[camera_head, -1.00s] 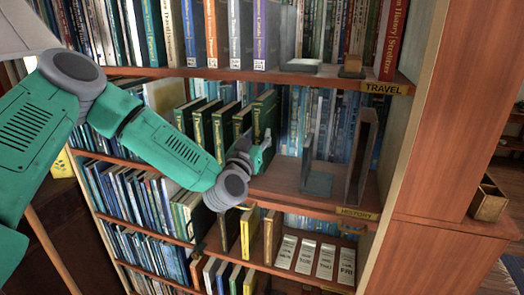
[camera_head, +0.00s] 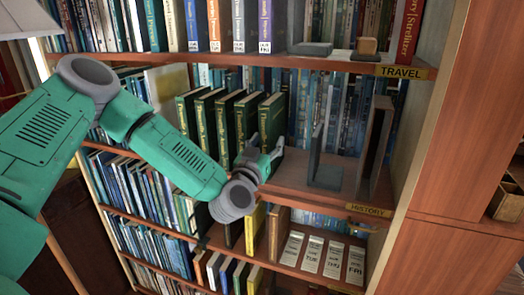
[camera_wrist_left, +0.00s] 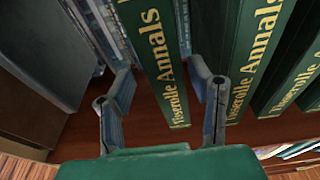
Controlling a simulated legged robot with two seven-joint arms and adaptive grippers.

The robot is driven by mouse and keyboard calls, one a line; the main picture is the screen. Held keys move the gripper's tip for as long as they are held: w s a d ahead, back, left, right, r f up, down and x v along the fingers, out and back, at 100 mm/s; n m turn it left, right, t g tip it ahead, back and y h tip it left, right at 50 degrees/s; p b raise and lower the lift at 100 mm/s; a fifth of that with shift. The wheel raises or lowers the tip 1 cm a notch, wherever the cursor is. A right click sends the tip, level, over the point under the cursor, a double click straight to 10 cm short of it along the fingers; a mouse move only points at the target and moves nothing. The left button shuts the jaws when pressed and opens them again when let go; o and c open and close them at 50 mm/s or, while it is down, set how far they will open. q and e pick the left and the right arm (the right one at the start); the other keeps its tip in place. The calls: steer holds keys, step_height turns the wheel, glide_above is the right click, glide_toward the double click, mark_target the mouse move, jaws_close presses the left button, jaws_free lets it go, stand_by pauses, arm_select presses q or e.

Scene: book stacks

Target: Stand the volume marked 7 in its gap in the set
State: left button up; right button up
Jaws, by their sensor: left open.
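Several dark green volumes with gold spine lettering stand upright on the middle shelf in the head view. The rightmost green volume (camera_head: 271,115) stands at the end of the row. My left gripper (camera_head: 268,158) is open in front of its lower spine. In the left wrist view, my left gripper (camera_wrist_left: 163,88) has one finger on either side of an Annals spine (camera_wrist_left: 158,60), and the jaws are not closed on it. A second green volume (camera_wrist_left: 249,50) stands beside it, with a space between the two. I cannot read any volume number. My right gripper is not in view.
A grey bookend (camera_head: 325,175) and a tall brown upright piece (camera_head: 376,145) stand to the right on the same shelf (camera_head: 290,178), with bare board before them. The shelf above carries a TRAVEL label (camera_head: 402,72).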

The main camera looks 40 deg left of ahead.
arm_select(q)
steer(key=b+v, duration=0.2)
steer(key=v, duration=0.9)
steer(key=s+d+f+m+g+h, duration=0.15)
steer(key=s+d+f+g, duration=0.25)
steer(key=f, duration=0.4)
steer(key=s+d+f+m+g+h, duration=0.1)
steer(key=s+d+f+g+h, duration=0.25)
steer(key=f, duration=0.55)
steer(key=s+d+f+m+g+h, duration=0.2)
steer(key=s+d+f+g, duration=0.15)
steer(key=f, duration=0.45)
steer(key=s+a+f+g+y, duration=0.1)
steer(key=s+f+g, duration=0.3)
steer(key=s, duration=0.5)
steer(key=s+a+f+n+g+y, duration=0.1)
steer(key=s+a+f+g, duration=0.2)
steer(key=s, duration=0.5)
step_height(320, 180, down, 2)
steer(key=shift+s+a+f+g, duration=0.3)
steer(key=shift+s+g, duration=0.1)
steer(key=shift+g, duration=0.2)
step_height(320, 180, down, 8)
steer(key=b, duration=0.8)
